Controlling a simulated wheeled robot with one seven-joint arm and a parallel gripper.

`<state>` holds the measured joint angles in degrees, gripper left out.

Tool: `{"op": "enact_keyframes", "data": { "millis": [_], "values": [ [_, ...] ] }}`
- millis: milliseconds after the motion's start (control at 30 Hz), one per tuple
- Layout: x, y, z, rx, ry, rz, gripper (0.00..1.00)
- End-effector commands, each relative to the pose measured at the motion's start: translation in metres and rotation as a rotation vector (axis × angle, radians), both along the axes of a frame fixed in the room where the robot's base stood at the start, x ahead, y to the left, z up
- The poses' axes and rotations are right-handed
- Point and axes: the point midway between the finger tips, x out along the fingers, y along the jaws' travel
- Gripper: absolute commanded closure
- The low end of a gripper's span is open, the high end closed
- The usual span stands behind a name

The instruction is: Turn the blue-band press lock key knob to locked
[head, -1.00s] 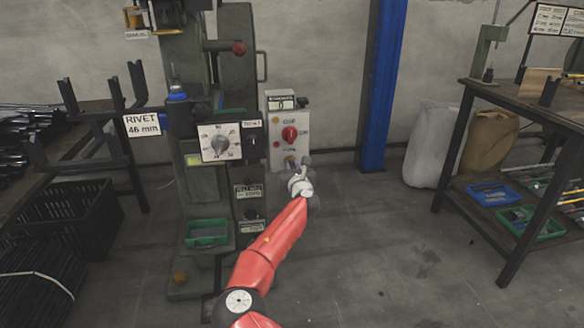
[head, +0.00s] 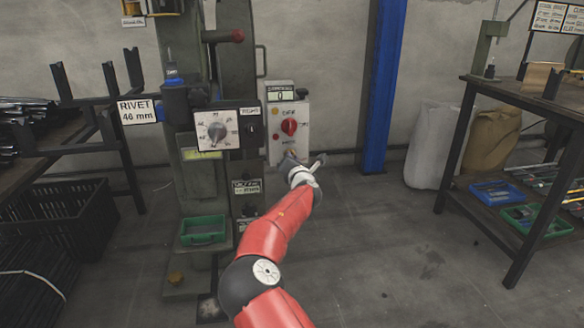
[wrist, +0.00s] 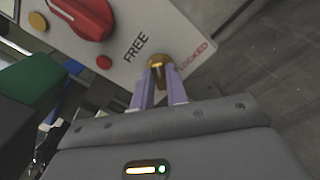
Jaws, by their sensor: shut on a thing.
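The lock key knob (wrist: 158,70) is a small brass knob on the light grey panel of the control box (head: 275,143). In the wrist view it sits between the words FREE, on its left, and LOCKED, on its right. My gripper (wrist: 160,82) is shut on the knob, one finger on each side. A dark slot shows on the knob, but I cannot tell exactly which word it points at. In the head view my gripper (head: 291,159) is at the panel's lower edge and hides the knob. The green press (head: 235,75) stands left of the box, with blue parts on it.
A large red selector (head: 289,126) is above the knob on the same panel. A white dial (head: 217,134) and a green tray (head: 203,229) are on the press. A blue post (head: 383,90) stands behind at the right. The floor right of my arm is clear.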

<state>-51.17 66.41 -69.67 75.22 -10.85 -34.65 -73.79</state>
Motion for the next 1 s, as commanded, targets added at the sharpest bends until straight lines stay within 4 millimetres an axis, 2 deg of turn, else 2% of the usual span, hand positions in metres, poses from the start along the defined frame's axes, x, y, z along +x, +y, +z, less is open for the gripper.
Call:
{"op": "enact_keyframes", "data": {
  "millis": [600, 1000],
  "values": [
    [0.0007, -0.0031, -0.0023, 0.563, 0.157, 0.000, 1.00],
    [0.0008, -0.0028, -0.0028, 0.815, 0.232, 0.000, 1.00]
  ]
}}
